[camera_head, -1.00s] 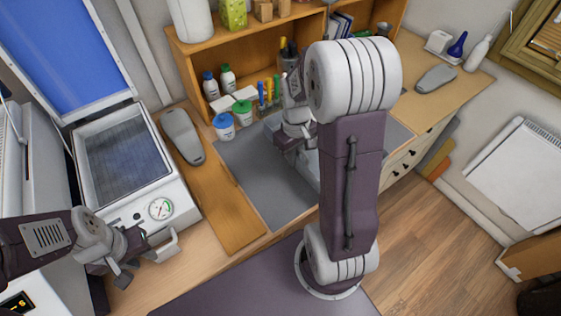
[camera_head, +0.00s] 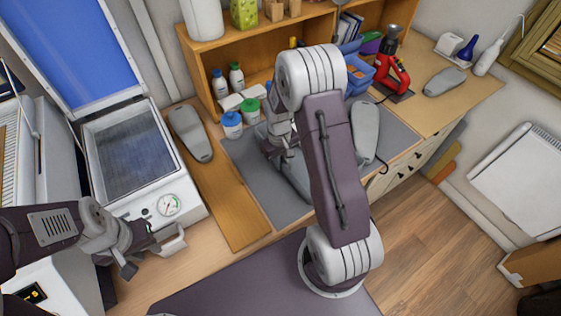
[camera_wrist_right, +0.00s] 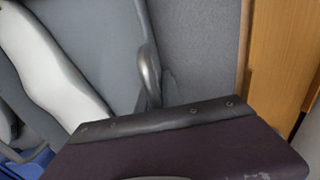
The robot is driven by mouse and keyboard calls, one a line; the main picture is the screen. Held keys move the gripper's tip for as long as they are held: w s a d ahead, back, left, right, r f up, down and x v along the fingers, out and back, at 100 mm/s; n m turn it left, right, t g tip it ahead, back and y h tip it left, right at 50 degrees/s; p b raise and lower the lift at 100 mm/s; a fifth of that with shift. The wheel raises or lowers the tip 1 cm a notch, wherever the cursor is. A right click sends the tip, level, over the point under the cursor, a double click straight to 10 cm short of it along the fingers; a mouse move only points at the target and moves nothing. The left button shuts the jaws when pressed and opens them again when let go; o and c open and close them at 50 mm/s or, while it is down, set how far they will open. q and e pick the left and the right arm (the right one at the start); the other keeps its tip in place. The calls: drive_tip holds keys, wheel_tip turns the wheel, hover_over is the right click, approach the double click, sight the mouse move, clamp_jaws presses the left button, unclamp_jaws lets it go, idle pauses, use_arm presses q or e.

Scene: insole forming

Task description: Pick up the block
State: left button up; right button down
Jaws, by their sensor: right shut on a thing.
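The block (camera_head: 293,183) is a grey piece on the grey mat, mostly hidden behind my right arm in the head view. My right gripper (camera_head: 281,152) is shut on it from above. In the right wrist view the block (camera_wrist_right: 98,35) is a dark grey surface beside a metal finger of mine. Whether it is off the mat I cannot tell. My left gripper (camera_head: 142,250) is empty and appears open, close to the pale front handle of the press.
A second grey form (camera_head: 365,130) lies on the mat (camera_head: 262,190) right of my arm. Another grey form (camera_head: 191,133) lies near the wooden board (camera_head: 225,205). Bottles, a blue bin (camera_head: 358,78) and a red tool (camera_head: 395,75) stand behind. The press (camera_head: 135,165) is at left.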

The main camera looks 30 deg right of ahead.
drive_tip(key=shift+s, duration=0.1)
drive_tip(key=c, duration=1.5)
unclamp_jaws()
drive_tip(key=shift+a, duration=0.1)
